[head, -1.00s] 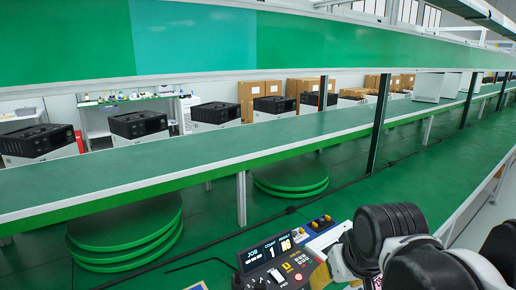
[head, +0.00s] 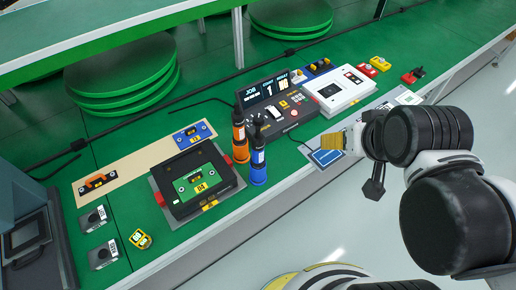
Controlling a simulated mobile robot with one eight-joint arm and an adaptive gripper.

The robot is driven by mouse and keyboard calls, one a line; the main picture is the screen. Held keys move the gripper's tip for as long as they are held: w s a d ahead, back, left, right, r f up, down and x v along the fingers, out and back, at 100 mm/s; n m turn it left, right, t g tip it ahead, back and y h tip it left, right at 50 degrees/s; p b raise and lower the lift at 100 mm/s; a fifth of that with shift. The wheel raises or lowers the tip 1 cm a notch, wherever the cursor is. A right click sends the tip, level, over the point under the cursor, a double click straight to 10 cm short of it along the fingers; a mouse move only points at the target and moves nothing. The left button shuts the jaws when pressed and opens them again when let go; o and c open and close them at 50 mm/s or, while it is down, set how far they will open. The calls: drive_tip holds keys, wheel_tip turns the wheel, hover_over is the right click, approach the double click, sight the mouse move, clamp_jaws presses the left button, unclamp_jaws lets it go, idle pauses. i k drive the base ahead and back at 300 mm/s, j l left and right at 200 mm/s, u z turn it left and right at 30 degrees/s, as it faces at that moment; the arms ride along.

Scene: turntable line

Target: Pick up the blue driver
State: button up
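The blue driver (head: 258,164) stands upright near the front edge of the green bench, with a dark upper part. An orange driver (head: 240,138) stands upright just behind and left of it. My gripper (head: 372,160) is at the end of my arm, right of the blue driver and clearly apart from it. It is seen from the side and partly hidden by my arm, so I cannot tell how its fingers stand.
A black fixture holding a green board (head: 196,184) is left of the drivers. A dark control console (head: 272,112) and a white device (head: 340,92) are behind. A blue pad (head: 325,158) and a tan block (head: 333,141) lie near my gripper. Small parts lie far left.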

sight(257, 159)
drive_tip(key=u, duration=1.45)
drive_tip(key=z, duration=0.7)
drive_tip(key=k+l, duration=0.1)
drive_tip(key=l, duration=0.45)
drive_tip(key=k+l, duration=0.1)
drive_tip(key=l, duration=0.4)
drive_tip(key=k+l, duration=0.1)
drive_tip(key=l, duration=0.45)
drive_tip(key=z, duration=0.05)
